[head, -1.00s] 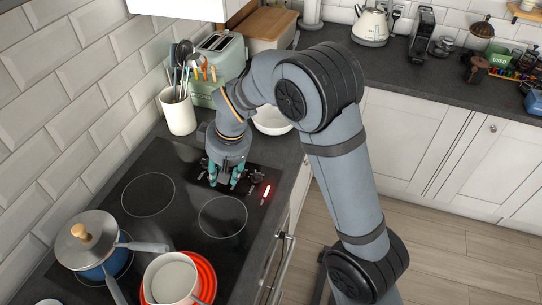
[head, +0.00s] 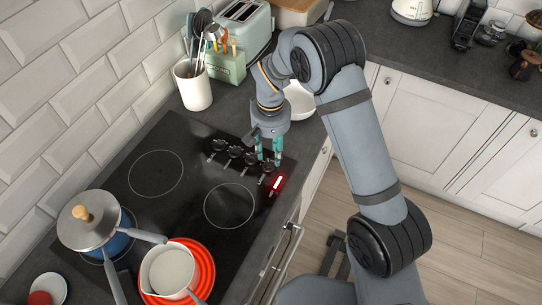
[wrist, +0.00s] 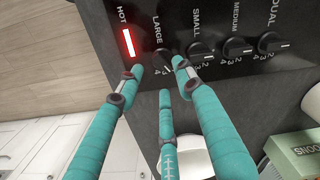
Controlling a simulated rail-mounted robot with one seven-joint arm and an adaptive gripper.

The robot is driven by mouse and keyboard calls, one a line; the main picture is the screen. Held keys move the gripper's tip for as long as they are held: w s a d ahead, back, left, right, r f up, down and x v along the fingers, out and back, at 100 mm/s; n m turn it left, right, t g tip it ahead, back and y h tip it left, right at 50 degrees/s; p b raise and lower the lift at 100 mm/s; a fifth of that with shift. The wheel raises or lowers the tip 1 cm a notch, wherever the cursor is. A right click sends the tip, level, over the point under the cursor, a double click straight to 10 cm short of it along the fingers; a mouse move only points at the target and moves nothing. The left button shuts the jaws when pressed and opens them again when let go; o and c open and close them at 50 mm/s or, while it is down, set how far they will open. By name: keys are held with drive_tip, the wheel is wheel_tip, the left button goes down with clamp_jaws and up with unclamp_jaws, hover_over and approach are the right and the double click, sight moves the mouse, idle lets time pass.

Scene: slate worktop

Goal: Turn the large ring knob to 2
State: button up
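The large ring knob (wrist: 163,60) is a dark knob under the label LARGE in the wrist view. Its white mark points down and right, near the printed 3 and 4; the exact setting is hard to read. In the head view it is the knob (head: 267,167) nearest the red light, partly behind my fingers. My gripper (wrist: 160,78) has three teal fingers, spread apart around the knob's near side. The right fingertip is close to the knob and the left one lies between it and the red light. In the head view my gripper (head: 269,160) points down over the panel.
The SMALL (wrist: 201,50), MEDIUM (wrist: 238,46) and DUAL (wrist: 274,43) knobs stand in a row beside it. A lit red HOT light (wrist: 128,42) is on the other side.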

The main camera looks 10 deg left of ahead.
sight(270, 162)
drive_tip(key=f, duration=0.3)
drive_tip(key=shift+s+a+p, duration=0.15)
drive_tip(key=shift+s+p, duration=0.1)
drive_tip(key=shift+p, duration=0.15)
drive_tip(key=shift+w+f, duration=0.15)
drive_tip(key=shift+f, duration=0.25)
drive_tip(key=shift+c, duration=0.2)
drive_tip(key=c, duration=0.8)
clamp_jaws()
